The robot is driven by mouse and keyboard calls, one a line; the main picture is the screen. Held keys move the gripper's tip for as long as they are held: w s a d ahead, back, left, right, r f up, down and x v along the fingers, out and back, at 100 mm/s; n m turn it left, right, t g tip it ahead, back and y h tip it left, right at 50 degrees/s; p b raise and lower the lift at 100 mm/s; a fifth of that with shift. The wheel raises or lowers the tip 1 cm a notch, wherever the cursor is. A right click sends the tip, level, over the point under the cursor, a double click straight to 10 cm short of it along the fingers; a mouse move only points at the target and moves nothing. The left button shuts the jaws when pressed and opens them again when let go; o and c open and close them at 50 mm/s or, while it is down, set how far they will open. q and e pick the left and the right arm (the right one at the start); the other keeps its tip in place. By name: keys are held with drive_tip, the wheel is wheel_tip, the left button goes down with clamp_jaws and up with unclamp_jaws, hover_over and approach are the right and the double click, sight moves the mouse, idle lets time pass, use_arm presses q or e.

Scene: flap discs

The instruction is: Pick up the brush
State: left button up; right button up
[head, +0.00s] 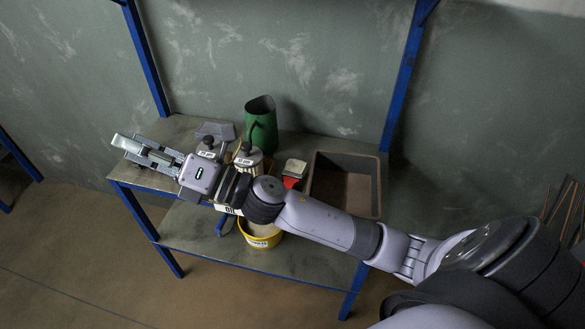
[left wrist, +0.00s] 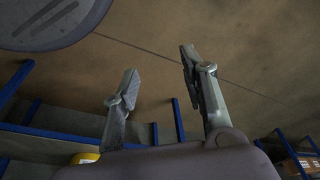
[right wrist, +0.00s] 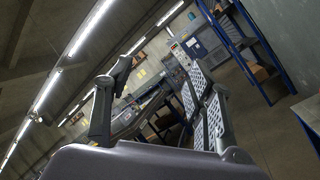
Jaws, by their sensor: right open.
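I cannot make out a brush for certain in any view. My right gripper (head: 128,146) reaches across the workbench (head: 330,143) in the head view and hangs over its left end. Its fingers are apart in the right wrist view (right wrist: 160,68), with nothing between them. My right arm hides part of the bench top and the things on it. My left gripper (left wrist: 159,64) shows only in the left wrist view. Its fingers are wide apart and empty, above the floor.
A yellow bucket (head: 260,238) is on the lower shelf. Blue posts (head: 402,75) rise at the bench's back.

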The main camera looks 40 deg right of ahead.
drive_tip(key=s+a+n+g+y, duration=0.1)
drive_tip(key=a+n+g+y, duration=0.2)
drive_tip(key=n+g, duration=0.45)
drive_tip(key=n+g+h+p, duration=0.1)
drive_tip(key=n+g+h, duration=0.8)
drive_tip(key=n+h, duration=1.05)
hover_over(288, 184)
drive_tip(key=shift+y, duration=0.45)
drive_tip(key=f, duration=2.2)
drive_tip(key=shift+s+a+f, duration=0.15)
drive_tip(key=shift+s+f, duration=0.1)
drive_tip(key=shift+f, duration=0.15)
drive_tip(key=shift+w+f+p, duration=0.2)
drive_tip(key=shift+f+p, duration=0.55)
drive_tip(key=shift+f, duration=2.4)
use_arm(q)
drive_tip(key=s+a+f+g, duration=0.1)
drive_tip(key=s+a+f, duration=0.2)
drive_tip(key=s+f, duration=1.2)
drive_tip(key=s, duration=0.3)
drive_tip(key=shift+g, duration=0.3)
